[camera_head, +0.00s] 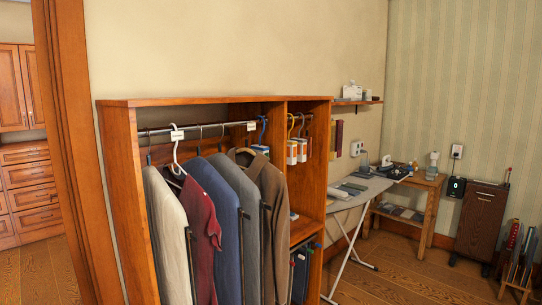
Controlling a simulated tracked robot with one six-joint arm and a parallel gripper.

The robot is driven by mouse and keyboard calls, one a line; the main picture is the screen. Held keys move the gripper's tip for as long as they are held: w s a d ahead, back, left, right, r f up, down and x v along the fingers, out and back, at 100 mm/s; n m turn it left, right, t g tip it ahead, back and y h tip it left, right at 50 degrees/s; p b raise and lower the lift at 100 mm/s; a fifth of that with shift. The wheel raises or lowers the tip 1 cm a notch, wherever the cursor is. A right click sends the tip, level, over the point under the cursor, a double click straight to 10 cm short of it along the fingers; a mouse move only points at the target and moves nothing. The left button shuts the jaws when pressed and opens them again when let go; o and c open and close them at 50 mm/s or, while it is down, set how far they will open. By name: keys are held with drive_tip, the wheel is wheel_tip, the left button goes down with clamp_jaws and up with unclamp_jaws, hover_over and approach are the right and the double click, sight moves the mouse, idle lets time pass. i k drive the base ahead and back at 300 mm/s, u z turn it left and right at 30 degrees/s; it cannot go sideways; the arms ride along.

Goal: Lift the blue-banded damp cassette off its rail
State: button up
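A white cassette with a blue band (260,149) hangs by a blue hook at the right end of the metal rail (217,127) in the wooden wardrobe. It is small in view, and its lower part is hidden behind the jackets. Two similar pale cassettes hang by yellow or orange hooks in the compartment to its right: one nearer the left (292,152) and one beside it (302,148). Their band colours are too small to tell surely. My gripper is not in view.
Several garments, including a brown jacket (263,205) and a maroon shirt (200,235), fill the left compartment. The wardrobe's divider (280,137) separates the compartments. An ironing board (345,200) stands to the right, with bare floor (400,260) before it.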

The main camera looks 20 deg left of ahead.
sight(264, 150)
drive_tip(key=u, duration=0.05)
drive_tip(key=i, duration=0.8)
drive_tip(key=u, duration=0.55)
drive_tip(key=i, duration=0.6)
drive_tip(key=u, duration=0.85)
drive_tip(key=i, duration=0.65)
drive_tip(key=u, duration=0.45)
